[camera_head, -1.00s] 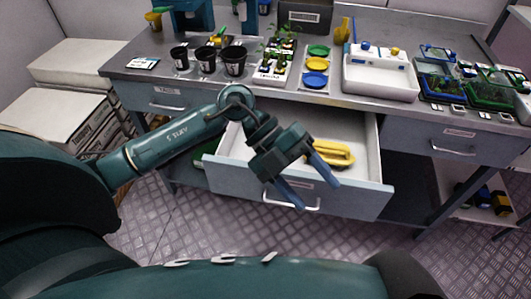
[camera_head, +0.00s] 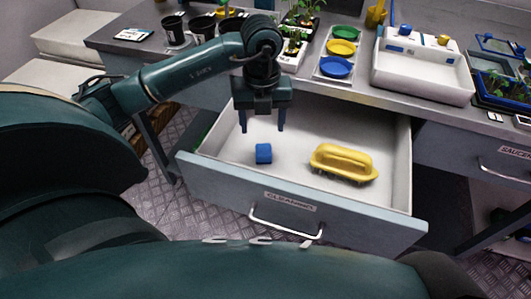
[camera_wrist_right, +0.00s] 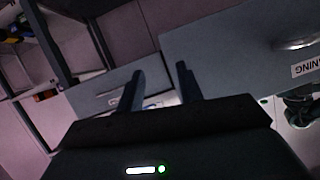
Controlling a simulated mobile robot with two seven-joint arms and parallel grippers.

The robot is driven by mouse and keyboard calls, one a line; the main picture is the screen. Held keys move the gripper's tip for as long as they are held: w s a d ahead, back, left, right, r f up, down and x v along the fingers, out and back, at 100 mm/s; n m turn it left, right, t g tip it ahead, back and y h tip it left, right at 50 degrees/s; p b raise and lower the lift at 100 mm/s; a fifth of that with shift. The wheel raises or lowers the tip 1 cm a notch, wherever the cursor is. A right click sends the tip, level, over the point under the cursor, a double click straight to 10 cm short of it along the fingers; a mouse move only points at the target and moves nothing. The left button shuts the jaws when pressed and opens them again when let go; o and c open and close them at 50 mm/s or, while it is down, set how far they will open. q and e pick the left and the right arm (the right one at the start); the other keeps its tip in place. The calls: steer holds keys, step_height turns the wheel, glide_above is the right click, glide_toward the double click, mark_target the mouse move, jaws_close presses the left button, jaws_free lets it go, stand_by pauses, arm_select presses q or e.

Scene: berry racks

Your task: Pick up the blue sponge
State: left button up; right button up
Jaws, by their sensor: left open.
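The blue sponge (camera_head: 263,153) is a small blue block lying on the white floor of the open drawer (camera_head: 222,150), left of the drawer's middle. My left gripper (camera_head: 263,129) hangs over the drawer with its fingers pointing down, spread apart and empty. It is just above and behind the sponge in the head view, and no contact shows. My right gripper (camera_wrist_right: 160,85) shows only in the right wrist view, with its two fingers apart and nothing between them, in front of grey drawer fronts.
A yellow brush (camera_head: 343,162) with a handle lies in the drawer to the right of the sponge. The drawer front (camera_head: 297,205) has a bar handle. On the bench above stand black pots (camera_head: 174,30), coloured dishes (camera_head: 336,67) and a white sink-like tray (camera_head: 422,75).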

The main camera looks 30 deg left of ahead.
mark_target(263, 149)
arm_select(q)
step_height(263, 149, down, 10)
steer(key=shift+w+r, duration=0.1)
stand_by(0.4)
steer(key=c, duration=1.1)
steer(key=shift+r, duration=0.1)
step_height(263, 149, up, 10)
steer(key=shift+f, duration=0.1)
